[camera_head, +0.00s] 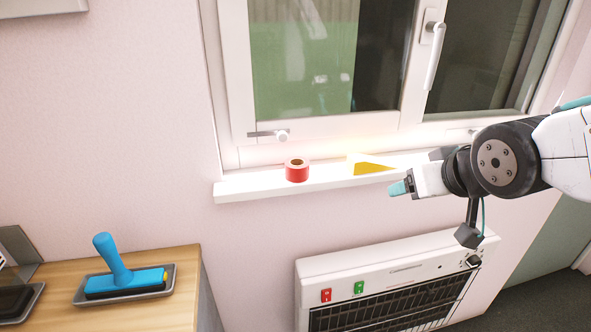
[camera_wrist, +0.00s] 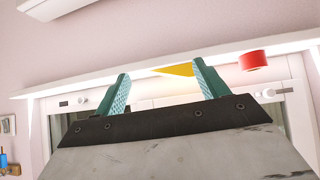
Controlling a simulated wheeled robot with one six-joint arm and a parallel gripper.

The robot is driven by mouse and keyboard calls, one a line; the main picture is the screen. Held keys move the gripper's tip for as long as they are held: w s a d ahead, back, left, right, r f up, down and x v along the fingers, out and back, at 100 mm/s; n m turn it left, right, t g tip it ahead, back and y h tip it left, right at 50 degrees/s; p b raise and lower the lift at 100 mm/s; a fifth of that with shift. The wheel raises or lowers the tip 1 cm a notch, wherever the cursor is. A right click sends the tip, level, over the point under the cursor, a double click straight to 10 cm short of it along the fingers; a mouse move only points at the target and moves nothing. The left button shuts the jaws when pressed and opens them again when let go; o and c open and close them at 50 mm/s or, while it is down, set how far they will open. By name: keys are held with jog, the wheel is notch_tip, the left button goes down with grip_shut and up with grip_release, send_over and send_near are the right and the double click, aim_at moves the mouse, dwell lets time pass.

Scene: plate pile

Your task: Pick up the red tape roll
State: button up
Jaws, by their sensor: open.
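The red tape roll (camera_head: 297,173) sits on the white window sill (camera_head: 235,190), near its left end in the head view. In the wrist view the red tape roll (camera_wrist: 254,61) is at the upper right, outside and to the right of the fingers. My gripper (camera_head: 400,188) is in front of the right part of the sill, well to the right of the roll and apart from it. In the wrist view my gripper (camera_wrist: 162,70) has its two teal fingers spread with nothing held between them.
A yellow wedge (camera_head: 372,168) lies on the sill between the roll and my gripper. The window handle (camera_head: 434,55) is above. A white heater (camera_head: 390,262) hangs below the sill. A blue-handled tool (camera_head: 120,270) rests in a tray on the wooden cabinet (camera_head: 185,265) at left.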

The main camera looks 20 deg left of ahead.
aim_at(302, 167)
jog(key=a+n+y, duration=0.1)
jog(key=a+y, duration=0.1)
jog(key=a, duration=0.4)
jog(key=w+a+n+y, duration=0.1)
jog(key=a+y, duration=0.1)
jog(key=a, duration=0.5)
jog(key=a+n+t+y, duration=0.1)
jog(key=a, duration=0.6)
jog(key=shift+w+f+n+y, duration=0.2)
jog(key=shift+f+n+y, duration=0.1)
jog(key=shift+y, duration=0.1)
jog(key=x, duration=0.5)
jog(key=shift+s+a+f, duration=0.15)
jog(key=shift+a+f, duration=0.15)
jog(key=shift+a, duration=0.1)
jog(key=c, duration=1)
